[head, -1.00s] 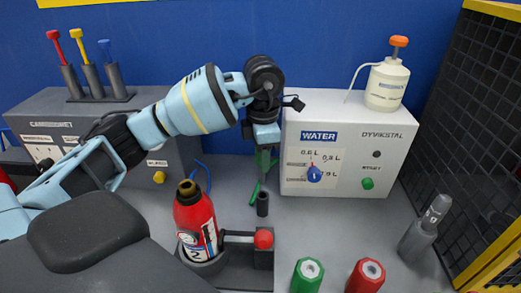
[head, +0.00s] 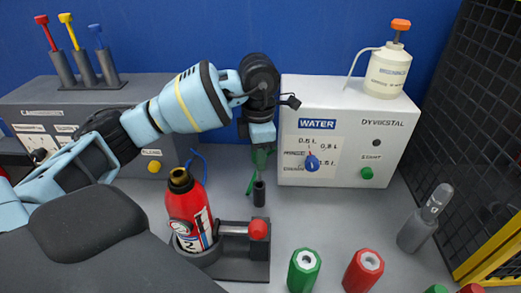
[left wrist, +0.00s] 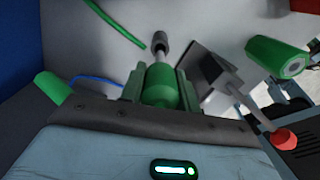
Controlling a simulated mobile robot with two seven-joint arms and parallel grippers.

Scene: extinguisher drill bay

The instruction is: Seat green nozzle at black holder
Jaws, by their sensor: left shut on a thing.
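My left gripper (head: 262,157) is shut on the green nozzle (left wrist: 160,88), which sits between its two green-looking fingers in the left wrist view. In the head view the gripper points down and mostly hides the nozzle. A small upright black cylinder, apparently the black holder (head: 259,194), stands just below it; it also shows in the left wrist view (left wrist: 160,40). The nozzle's thin grey tip lines up with the holder there. I cannot tell whether the tip is inside or just above it. My right gripper is not in view.
A red extinguisher (head: 190,212) stands in a dark cradle with a red knob (head: 258,230), left of the holder. A white water box (head: 342,135) stands behind. Green (head: 304,270) and red (head: 363,271) cylinders are in front.

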